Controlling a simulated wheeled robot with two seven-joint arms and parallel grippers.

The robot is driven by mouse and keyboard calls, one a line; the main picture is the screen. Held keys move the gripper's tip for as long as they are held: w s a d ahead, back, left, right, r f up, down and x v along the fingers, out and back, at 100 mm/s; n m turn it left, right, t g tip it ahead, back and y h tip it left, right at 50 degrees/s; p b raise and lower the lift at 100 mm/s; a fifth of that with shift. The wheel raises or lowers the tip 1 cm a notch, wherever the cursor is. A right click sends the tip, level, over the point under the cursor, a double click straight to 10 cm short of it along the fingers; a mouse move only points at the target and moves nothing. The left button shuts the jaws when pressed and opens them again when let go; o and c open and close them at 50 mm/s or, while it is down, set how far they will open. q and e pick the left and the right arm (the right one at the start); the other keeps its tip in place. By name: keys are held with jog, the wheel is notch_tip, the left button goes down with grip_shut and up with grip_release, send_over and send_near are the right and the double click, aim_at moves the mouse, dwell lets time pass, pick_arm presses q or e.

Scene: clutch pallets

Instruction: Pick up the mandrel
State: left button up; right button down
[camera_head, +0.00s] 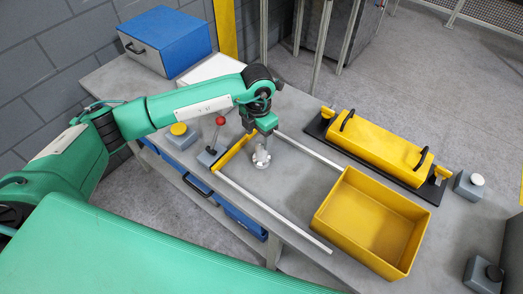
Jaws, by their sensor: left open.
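A small pale metal piece with a round foot, which looks like the mandrel (261,161), stands upright on the grey table between two metal rails. My left gripper (261,144) points down right over it, with its jaws open around or just above its top. The gripper hides the upper part of the piece, and I cannot tell whether the fingers touch it. My right gripper is not in view.
A yellow bar (234,153) lies across the rails' left end, close to my left gripper. A red-knobbed lever (220,122) stands behind it. An empty yellow bin (330,212) is to the right. A yellow cover with black handles (375,146) lies at the back right.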

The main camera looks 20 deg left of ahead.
aim_at(262, 151)
pick_arm(q)
jog(key=shift+d+f+p, duration=0.15)
jog(key=shift+f+p, duration=0.2)
jog(key=shift+f, duration=0.15)
jog(key=f, duration=0.1)
jog(key=f+p, duration=0.1)
jog(key=f, duration=0.1)
jog(key=shift+d+f+p, duration=0.3)
jog(key=shift+d, duration=0.05)
jog(key=shift+w+f, duration=0.1)
jog(key=shift+f, duration=0.35)
jog(key=shift+c, duration=0.2)
jog(key=c, duration=1.2)
jog(key=shift+c, duration=0.2)
jog(key=shift+r, duration=0.1)
